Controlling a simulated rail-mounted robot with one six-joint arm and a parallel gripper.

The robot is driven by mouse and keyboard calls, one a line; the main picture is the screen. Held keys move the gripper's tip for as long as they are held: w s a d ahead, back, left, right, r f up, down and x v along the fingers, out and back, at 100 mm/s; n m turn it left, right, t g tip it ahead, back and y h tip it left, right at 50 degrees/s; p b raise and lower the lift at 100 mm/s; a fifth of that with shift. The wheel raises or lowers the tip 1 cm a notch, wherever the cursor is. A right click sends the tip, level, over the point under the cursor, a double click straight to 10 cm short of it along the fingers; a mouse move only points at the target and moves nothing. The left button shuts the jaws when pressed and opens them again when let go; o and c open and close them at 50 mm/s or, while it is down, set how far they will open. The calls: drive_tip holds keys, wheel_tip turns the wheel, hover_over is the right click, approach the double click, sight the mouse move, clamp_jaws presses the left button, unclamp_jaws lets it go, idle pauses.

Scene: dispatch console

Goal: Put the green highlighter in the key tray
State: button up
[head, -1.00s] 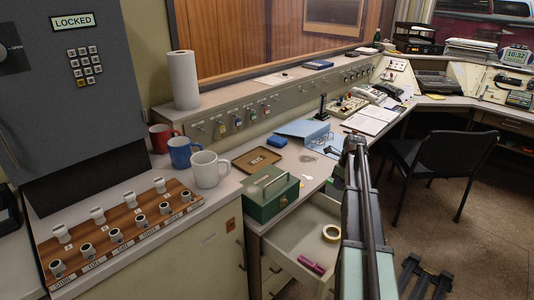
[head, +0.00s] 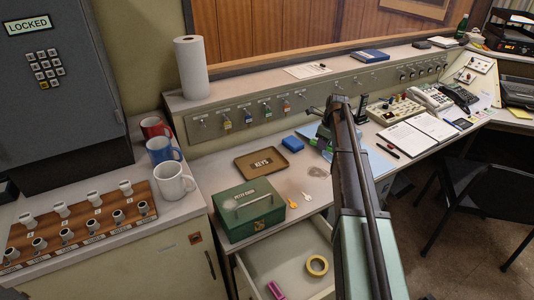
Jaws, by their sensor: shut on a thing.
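The key tray (head: 246,176), a flat brown tray marked KEYS, lies empty on the desk behind the green cash box. My gripper (head: 325,146) shows only in part, beyond and left of my raised arm, over the desk to the right of the tray and apart from it. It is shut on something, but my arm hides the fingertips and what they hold. I cannot make out the green highlighter anywhere in view.
The green cash box (head: 246,212) stands in front of the tray. The open drawer (head: 283,262) below holds yellow tape (head: 317,265) and a pink item (head: 275,290). Mugs (head: 173,186) stand left.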

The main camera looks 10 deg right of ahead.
sight(261, 164)
drive_tip(key=w+a+r+n+p, duration=0.1)
drive_tip(key=w+a+r+p, duration=0.15)
drive_tip(key=a, duration=0.55)
drive_tip(key=w+a+r+n+p, duration=0.2)
drive_tip(key=w+a+r, duration=0.15)
drive_tip(key=a, duration=0.35)
drive_tip(key=w+a+r+n+p, duration=0.1)
drive_tip(key=w+a+r+p, duration=0.2)
drive_tip(key=a, duration=0.5)
drive_tip(key=shift+g, duration=0.3)
drive_tip(key=f+b, duration=2.1)
drive_tip(key=shift+d, duration=0.3)
drive_tip(key=shift+r, duration=0.25)
drive_tip(key=shift+f, duration=0.15)
drive_tip(key=o, duration=0.9)
wheel_tip(261, 164, up, 12)
drive_tip(key=d+p, duration=0.1)
drive_tip(key=p, duration=1.1)
drive_tip(key=shift+s+d, duration=0.3)
drive_tip(key=shift+s, duration=0.1)
